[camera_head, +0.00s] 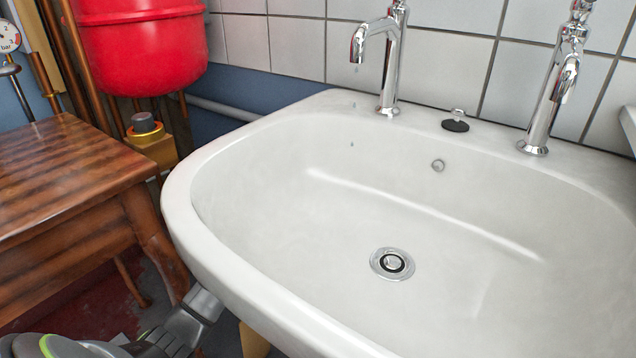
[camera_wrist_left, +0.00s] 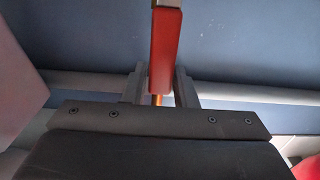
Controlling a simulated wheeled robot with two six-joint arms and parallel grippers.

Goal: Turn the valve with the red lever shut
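The red lever (camera_wrist_left: 165,50) shows in the left wrist view, hanging from a pale metal part at the top edge. My left gripper (camera_wrist_left: 160,88) has its two fingers apart, one on each side of the lever's lower part. I see no clear contact between the fingers and the lever. In the head view my left arm comes in at the bottom left, and its front end (camera_head: 200,305) is beside the sink's left rim. The fingertips, the lever and the valve are hidden there. My right gripper is in neither view.
A white sink (camera_head: 290,200) with two chrome taps (camera_head: 390,60) fills the right. A wooden table (camera_head: 70,180) stands left, with a red tank (camera_head: 140,45) and a brass fitting (camera_head: 150,140) behind. A grey pipe (camera_wrist_left: 235,93) runs along the blue wall. A narrow gap separates table and sink.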

